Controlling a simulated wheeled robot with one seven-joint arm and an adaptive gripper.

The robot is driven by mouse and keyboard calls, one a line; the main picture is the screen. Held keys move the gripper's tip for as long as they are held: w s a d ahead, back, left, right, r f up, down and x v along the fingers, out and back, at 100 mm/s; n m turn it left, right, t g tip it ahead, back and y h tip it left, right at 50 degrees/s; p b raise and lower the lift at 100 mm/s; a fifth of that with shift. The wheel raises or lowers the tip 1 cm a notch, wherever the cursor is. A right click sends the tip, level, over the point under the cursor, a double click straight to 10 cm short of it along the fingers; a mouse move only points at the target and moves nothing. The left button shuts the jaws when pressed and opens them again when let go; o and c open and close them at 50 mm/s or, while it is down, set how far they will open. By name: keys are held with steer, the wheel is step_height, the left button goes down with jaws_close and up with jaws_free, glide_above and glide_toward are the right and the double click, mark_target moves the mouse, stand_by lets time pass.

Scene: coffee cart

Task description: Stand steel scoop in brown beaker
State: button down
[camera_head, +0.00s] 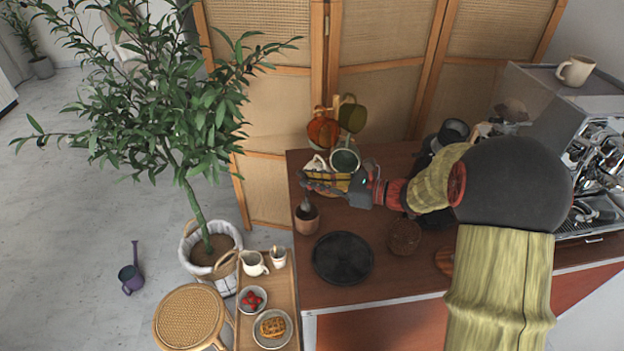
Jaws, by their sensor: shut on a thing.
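The brown beaker (306,224) stands upright near the left edge of the dark wooden counter. My gripper (306,181) reaches in from the right, above and slightly behind the beaker in the picture. It is shut on the steel scoop (305,204), whose small grey part shows below the fingertips at the beaker's mouth. I cannot tell whether the scoop's lower end is inside the beaker or just over it. The fingers hide the scoop's upper part.
A round black tray (342,258) lies right of the beaker on the counter (375,285). A mug stand with coloured mugs (323,131) is behind my gripper. A coffee machine (590,150) stands at the right. A side table with food and a pitcher (253,263) is lower left.

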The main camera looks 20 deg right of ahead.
step_height(320, 180, down, 7)
steer(key=b, duration=0.3)
steer(key=shift+r, duration=0.2)
stand_by(0.3)
steer(key=c, duration=1.8)
jaws_free()
steer(key=o, duration=0.3)
steer(key=o, duration=0.7)
steer(key=shift+s+d, duration=0.2)
steer(key=shift+d, duration=0.1)
steer(key=shift+s+d, duration=0.2)
steer(key=shift+d, duration=0.05)
